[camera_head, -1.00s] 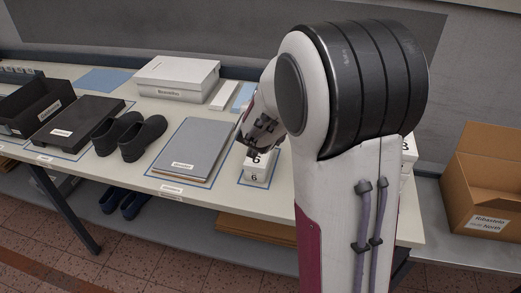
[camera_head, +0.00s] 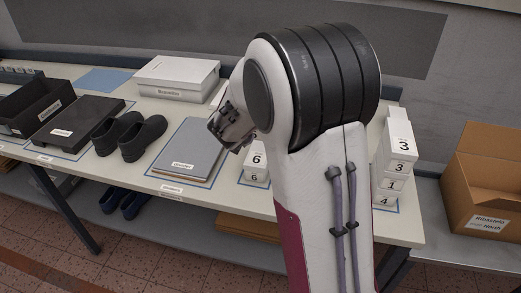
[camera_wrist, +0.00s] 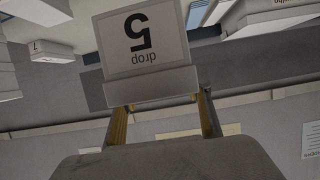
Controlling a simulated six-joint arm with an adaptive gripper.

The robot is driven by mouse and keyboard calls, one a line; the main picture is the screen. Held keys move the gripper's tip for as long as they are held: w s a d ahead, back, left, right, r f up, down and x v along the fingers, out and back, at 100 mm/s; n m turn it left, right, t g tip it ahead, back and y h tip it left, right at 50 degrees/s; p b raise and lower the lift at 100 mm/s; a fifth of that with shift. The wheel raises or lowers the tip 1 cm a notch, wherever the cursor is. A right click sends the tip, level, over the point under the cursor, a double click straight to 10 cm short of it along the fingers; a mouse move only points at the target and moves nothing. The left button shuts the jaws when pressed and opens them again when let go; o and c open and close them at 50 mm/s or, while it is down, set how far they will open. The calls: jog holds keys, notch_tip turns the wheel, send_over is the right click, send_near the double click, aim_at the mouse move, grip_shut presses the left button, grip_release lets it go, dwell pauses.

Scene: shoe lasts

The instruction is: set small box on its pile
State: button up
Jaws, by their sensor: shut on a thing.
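My gripper (camera_head: 232,126) is raised above the table, left of the box pile numbered 6. In the wrist view it is shut on a small white box (camera_wrist: 145,38) whose label reads "5" and "drop", upside down in that view. The held box is not clearly visible in the head view. A pile of small white boxes numbered 6 (camera_head: 256,163) stands at the front table edge, partly behind my arm. A taller pile of white boxes numbered 3, 3, 1 and 4 (camera_head: 396,168) stands at the right end. A white box numbered 7 (camera_wrist: 53,50) shows in the wrist view.
A grey flat box (camera_head: 187,148) lies left of the 6 pile. Dark shoes (camera_head: 142,137), a black flat box (camera_head: 75,125) and a black open box (camera_head: 38,103) stand further left. A large white shoebox (camera_head: 178,77) is at the back. A cardboard box (camera_head: 485,185) stands at right.

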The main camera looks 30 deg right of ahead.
jog(key=shift+f, duration=0.1)
jog(key=shift+f, duration=3.05)
jog(key=shift+f, duration=1.85)
jog(key=shift+f, duration=0.15)
jog(key=o, duration=1.2)
jog(key=shift+o, duration=0.2)
